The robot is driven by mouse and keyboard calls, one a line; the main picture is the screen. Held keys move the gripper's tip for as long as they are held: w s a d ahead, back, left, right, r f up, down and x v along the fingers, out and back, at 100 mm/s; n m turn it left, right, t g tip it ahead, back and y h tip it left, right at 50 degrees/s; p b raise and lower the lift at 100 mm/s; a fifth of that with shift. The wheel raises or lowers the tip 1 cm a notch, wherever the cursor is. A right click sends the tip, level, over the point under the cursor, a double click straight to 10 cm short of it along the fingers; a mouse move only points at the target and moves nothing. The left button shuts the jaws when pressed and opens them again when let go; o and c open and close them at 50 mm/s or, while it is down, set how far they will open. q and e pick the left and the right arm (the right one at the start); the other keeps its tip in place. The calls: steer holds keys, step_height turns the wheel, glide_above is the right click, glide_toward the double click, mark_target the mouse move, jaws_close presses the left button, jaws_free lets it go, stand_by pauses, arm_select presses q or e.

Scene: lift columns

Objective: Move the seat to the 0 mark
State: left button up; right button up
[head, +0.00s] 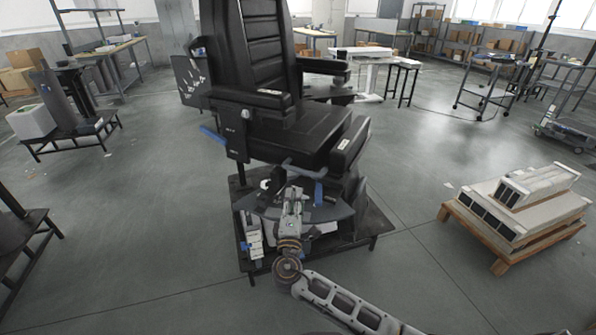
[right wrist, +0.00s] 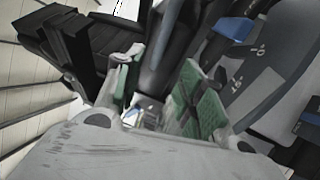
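The black seat (head: 300,130), with a tall backrest and armrests, stands on a dark low platform (head: 375,228). Under its front edge are a curved dark plate (head: 330,212) and a blue lever (head: 318,192). My right gripper (head: 292,195) reaches in from the lower right to just below the seat's front. In the right wrist view its two green-padded fingers (right wrist: 160,95) are apart, with dark parts of the seat base beyond them; I cannot tell whether they touch anything. A grey panel (right wrist: 275,65) there carries small white marks, too blurred to read. My left gripper is not in view.
A wooden pallet (head: 508,250) with stacked pale units stands on the right. A dark low stand (head: 30,240) is at the left edge, and another with a white box (head: 32,121) is behind it. The floor between is clear. Benches and shelves line the back.

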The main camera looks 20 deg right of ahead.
mark_target(298, 170)
steer(key=shift+x, duration=6.75)
steer(key=shift+c, duration=0.5)
jaws_close()
